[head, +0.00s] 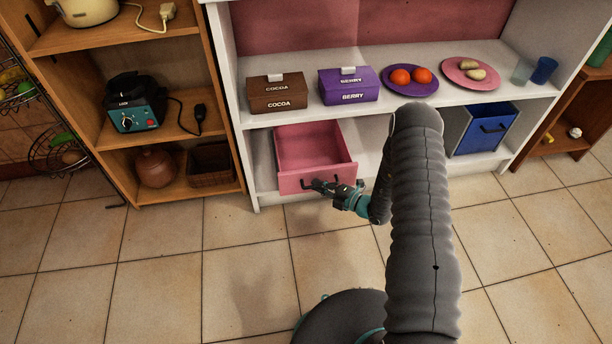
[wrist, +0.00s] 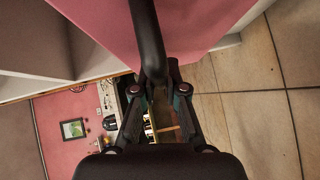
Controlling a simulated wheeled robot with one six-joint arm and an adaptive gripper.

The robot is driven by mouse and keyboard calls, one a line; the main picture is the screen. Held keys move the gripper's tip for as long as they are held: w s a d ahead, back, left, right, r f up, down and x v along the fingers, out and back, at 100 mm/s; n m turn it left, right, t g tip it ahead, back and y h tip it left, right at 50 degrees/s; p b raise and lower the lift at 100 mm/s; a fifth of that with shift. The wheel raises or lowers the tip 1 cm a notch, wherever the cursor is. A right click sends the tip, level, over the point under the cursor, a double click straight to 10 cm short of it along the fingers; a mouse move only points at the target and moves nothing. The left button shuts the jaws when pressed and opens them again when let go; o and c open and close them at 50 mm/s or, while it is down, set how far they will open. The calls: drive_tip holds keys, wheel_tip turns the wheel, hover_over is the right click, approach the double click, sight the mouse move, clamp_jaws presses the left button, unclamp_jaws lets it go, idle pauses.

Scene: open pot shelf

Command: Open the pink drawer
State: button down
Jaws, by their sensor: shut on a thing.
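The pink drawer (head: 318,175) stands pulled out from the lower shelf of the white unit, and its empty inside shows from above. Its dark bar handle (head: 318,184) is on the front face. My gripper (head: 326,187) is at the handle, in front of the drawer. In the wrist view the pink drawer front (wrist: 200,22) fills the top, and the black handle (wrist: 147,40) runs down between the fingers of my gripper (wrist: 156,82). The fingers are shut on the handle. My arm hides part of the shelf to the right of the drawer.
A blue drawer (head: 484,130) sits at the lower right of the white unit (head: 300,63). On the shelf above stand a cocoa box (head: 278,93), a berry box (head: 349,86) and two plates of food. The tiled floor (head: 240,240) in front is clear.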

drive_tip(key=s+d, duration=0.3)
drive_tip(key=s, duration=1.1)
drive_tip(key=shift+s+p, duration=0.15)
drive_tip(key=shift+p, duration=0.15)
drive_tip(key=c, duration=1.2)
unclamp_jaws()
drive_tip(key=shift+d, duration=0.1)
drive_tip(key=v, duration=1.2)
